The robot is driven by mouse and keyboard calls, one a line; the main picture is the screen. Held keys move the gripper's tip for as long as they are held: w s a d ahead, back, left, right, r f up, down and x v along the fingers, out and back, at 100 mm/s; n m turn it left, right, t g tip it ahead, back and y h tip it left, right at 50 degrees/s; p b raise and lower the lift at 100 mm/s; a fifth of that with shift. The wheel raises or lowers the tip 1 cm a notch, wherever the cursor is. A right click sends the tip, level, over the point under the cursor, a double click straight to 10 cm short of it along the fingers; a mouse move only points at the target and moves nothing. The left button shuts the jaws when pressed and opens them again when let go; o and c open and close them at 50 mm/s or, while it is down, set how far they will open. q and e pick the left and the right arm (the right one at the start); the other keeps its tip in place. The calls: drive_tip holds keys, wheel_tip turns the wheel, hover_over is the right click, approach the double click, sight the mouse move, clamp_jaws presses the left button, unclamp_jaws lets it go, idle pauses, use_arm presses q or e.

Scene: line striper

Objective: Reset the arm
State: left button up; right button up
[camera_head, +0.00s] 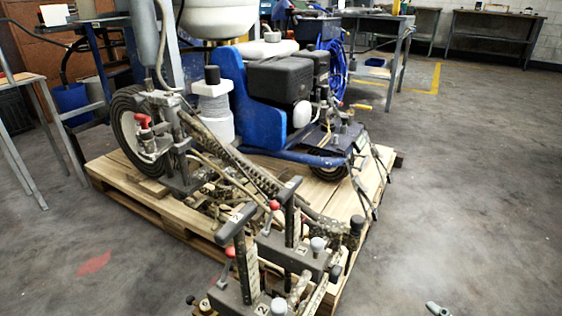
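The line striper (262,100) stands on a wooden pallet (345,202), with a blue body, a black engine and a dark wheel at the left. A dark, chain-like arm (240,165) slopes from an upright bracket (180,150) down to the right. At the front are two dark T-shaped posts with red-tipped levers; one red tip (274,205) sits in the middle, the other (230,252) lower left. Which part is the task's arm I cannot tell. A small grey tip at the bottom edge, apparently my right gripper (438,309), is mostly cut off and apart from the striper. My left gripper is not in view.
A workbench (380,22) stands behind with coiled blue hose (335,60), and another bench (495,14) is at the back right. A metal-legged table (22,78) is at the left. The grey floor (470,190) to the right is clear.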

use_arm(q)
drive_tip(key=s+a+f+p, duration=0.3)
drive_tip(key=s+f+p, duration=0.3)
drive_tip(key=p, duration=0.5)
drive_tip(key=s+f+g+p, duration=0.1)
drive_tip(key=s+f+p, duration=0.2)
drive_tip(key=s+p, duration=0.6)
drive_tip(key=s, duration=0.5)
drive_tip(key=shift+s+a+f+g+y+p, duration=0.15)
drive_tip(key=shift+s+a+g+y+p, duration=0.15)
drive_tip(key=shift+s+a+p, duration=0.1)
use_arm(e)
drive_tip(key=s+d+f+m+g+h, duration=0.1)
drive_tip(key=s+f+m+g, duration=0.2)
drive_tip(key=s, duration=0.9)
drive_tip(key=s+d+f+m+g+h, duration=0.2)
drive_tip(key=s+g, duration=0.4)
drive_tip(key=s, duration=0.6)
drive_tip(key=s+d+f+m+g+h, duration=0.2)
drive_tip(key=s+f+m+g, duration=0.2)
drive_tip(key=s, duration=0.8)
drive_tip(key=shift+d+g, duration=0.2)
drive_tip(key=shift+g, duration=0.4)
drive_tip(key=shift+c, duration=0.3)
